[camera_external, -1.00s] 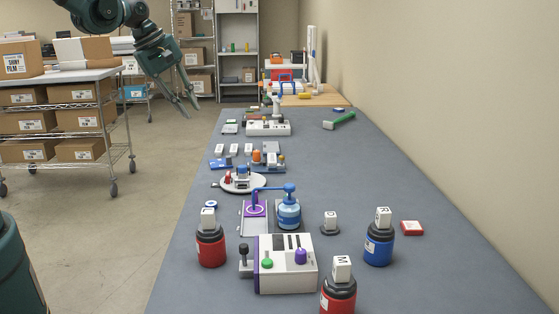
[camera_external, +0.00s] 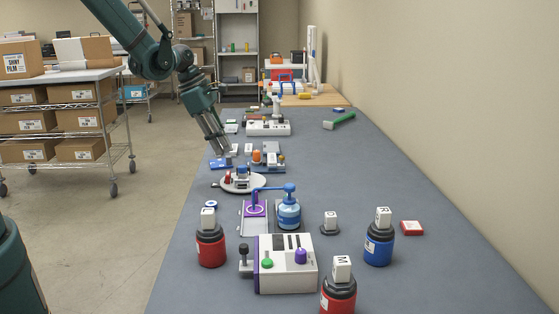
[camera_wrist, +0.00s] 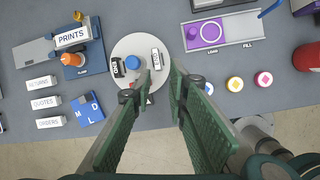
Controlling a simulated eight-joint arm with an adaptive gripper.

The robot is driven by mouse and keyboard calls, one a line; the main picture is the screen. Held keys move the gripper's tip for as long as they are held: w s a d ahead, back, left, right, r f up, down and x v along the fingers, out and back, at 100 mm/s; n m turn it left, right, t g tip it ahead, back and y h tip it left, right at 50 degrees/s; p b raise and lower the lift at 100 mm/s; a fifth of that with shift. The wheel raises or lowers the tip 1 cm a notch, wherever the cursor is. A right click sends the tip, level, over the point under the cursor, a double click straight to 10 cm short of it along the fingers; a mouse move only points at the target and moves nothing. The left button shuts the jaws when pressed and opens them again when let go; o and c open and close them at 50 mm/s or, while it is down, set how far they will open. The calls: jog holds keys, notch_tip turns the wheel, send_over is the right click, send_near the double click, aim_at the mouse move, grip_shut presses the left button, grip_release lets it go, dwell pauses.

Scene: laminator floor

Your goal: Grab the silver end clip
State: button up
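White labelled blocks (camera_wrist: 45,102) and a blue lettered plate (camera_wrist: 87,108) lie left of the turntable. A purple-ringed tray (camera_wrist: 240,28) is to the right. Jars, including a blue one (camera_external: 379,247), stand in front. The table's right side (camera_external: 400,190) is mostly clear.

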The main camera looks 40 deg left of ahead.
aim_at(242, 183)
jog(key=w+f+n, duration=0.1)
jog(key=f, duration=0.2)
jog(key=w+f+n, duration=0.1)
jog(key=f, duration=0.1)
jog(key=shift+w+d+f+n, duration=0.1)
jog(key=shift+w+f+n, duration=0.1)
jog(key=shift+w+n, duration=0.1)
jog(key=shift+f, duration=0.1)
jog(key=shift+x, duration=1.2)
jog(key=shift+d+f, duration=0.1)
jog(key=shift+f, duration=0.05)
jog(key=shift+x, duration=2.45)
jog(key=shift+d, duration=0.1)
jog(key=c, duration=0.5)
jog(key=shift+o, duration=0.2)
